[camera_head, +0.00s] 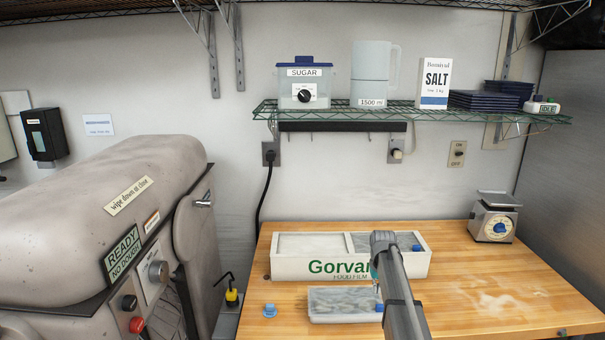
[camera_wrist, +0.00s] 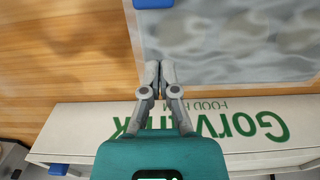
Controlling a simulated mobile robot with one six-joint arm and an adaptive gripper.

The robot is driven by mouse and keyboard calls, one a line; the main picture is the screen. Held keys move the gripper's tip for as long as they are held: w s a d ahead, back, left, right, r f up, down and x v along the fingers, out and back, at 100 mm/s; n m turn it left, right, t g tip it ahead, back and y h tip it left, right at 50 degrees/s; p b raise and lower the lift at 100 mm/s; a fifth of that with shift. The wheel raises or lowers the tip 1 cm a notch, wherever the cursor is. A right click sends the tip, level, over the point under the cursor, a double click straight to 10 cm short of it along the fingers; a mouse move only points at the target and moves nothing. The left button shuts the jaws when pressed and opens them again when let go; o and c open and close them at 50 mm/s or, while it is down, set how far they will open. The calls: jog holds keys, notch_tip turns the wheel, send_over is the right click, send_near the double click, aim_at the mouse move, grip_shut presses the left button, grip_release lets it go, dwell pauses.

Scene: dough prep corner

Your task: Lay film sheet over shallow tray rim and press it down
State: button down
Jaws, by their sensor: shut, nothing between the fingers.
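The shallow tray (camera_head: 318,318) lies on the wooden table in front of the food film box. A cloudy, see-through film sheet (camera_head: 340,302) appears to lie over it, with blurred darker shapes beneath; it fills much of the wrist view (camera_wrist: 235,45). A blue tab (camera_head: 379,308) sits at the tray's right end, also at the top of the wrist view (camera_wrist: 153,3). My gripper (camera_wrist: 160,65) is shut and empty, fingertips above the film near its box-side edge. Whether they touch it cannot be told. In the head view my arm partly hides the gripper (camera_head: 377,284).
The white food film box (camera_head: 300,269) stands close behind the tray, with a blue piece (camera_head: 416,247) in its right part. A small blue object (camera_head: 270,310) lies left of the tray. A scale (camera_head: 494,218) stands back right. A grey machine (camera_head: 110,220) fills the left.

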jog(key=shift+a, duration=0.15)
notch_tip(320, 180, up, 3)
jog(key=p, duration=0.3)
send_over(346, 300)
jog(key=shift+f, duration=0.1)
dwell(0.5)
jog(key=shift+f+b, duration=2.9)
jog(key=shift+b, duration=0.1)
jog(key=shift+r, duration=0.1)
dwell(0.9)
jog(key=shift+r+p, duration=1.45)
jog(key=shift+p, duration=0.1)
jog(key=shift+a, duration=0.1)
jog(key=shift+a, duration=4.9)
